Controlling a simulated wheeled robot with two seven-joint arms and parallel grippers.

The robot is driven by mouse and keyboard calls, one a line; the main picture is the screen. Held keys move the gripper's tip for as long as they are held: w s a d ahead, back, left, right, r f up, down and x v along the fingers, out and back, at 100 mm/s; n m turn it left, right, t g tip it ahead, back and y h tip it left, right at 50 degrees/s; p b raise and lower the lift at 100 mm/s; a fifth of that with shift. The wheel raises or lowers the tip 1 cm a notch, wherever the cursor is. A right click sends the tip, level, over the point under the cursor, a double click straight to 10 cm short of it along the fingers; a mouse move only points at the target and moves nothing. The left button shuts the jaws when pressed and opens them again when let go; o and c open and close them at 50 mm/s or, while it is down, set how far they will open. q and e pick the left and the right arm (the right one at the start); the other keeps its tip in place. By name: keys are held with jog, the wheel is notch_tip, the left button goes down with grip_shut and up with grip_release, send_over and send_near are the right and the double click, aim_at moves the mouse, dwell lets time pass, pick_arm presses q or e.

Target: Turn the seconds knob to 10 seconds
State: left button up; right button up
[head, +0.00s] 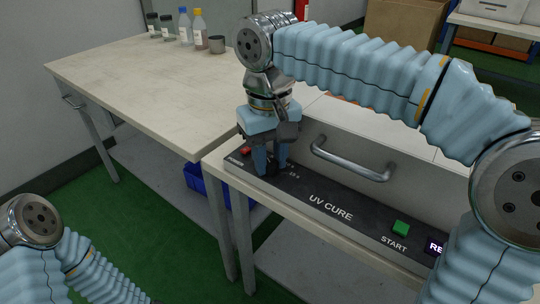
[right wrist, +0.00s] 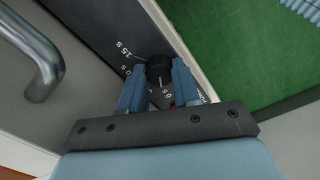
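The seconds knob (right wrist: 160,70) is a small black round knob on the dark panel of the UV cure box (head: 330,209). In the right wrist view, it sits between the two blue fingers of my right gripper (right wrist: 160,80). The fingers lie close against it on both sides. A white mark on the knob points toward a "0 s" label below it, while "15 s" is printed up and to its left. In the head view my right gripper (head: 270,168) reaches down to the panel's left end and largely hides the knob. My left gripper is not in view.
A red button (head: 245,151) is just left of my right gripper. A curved metal handle (head: 350,160) stands out behind the panel. A green START button (head: 400,228) is at the right. A wooden table (head: 140,85) with bottles is at the back left.

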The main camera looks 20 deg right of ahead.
jog(key=c, duration=0.5)
jog(key=shift+m, duration=0.3)
jog(key=m+p, duration=0.1)
jog(key=m, duration=0.1)
jog(key=shift+r+m+p, duration=0.1)
jog(key=shift+m+p, duration=0.2)
jog(key=shift+p, duration=0.05)
jog(key=shift+m+p, duration=0.75)
jog(key=shift+m, duration=1.45)
jog(key=o, duration=1.1)
jog(key=shift+c, duration=0.2)
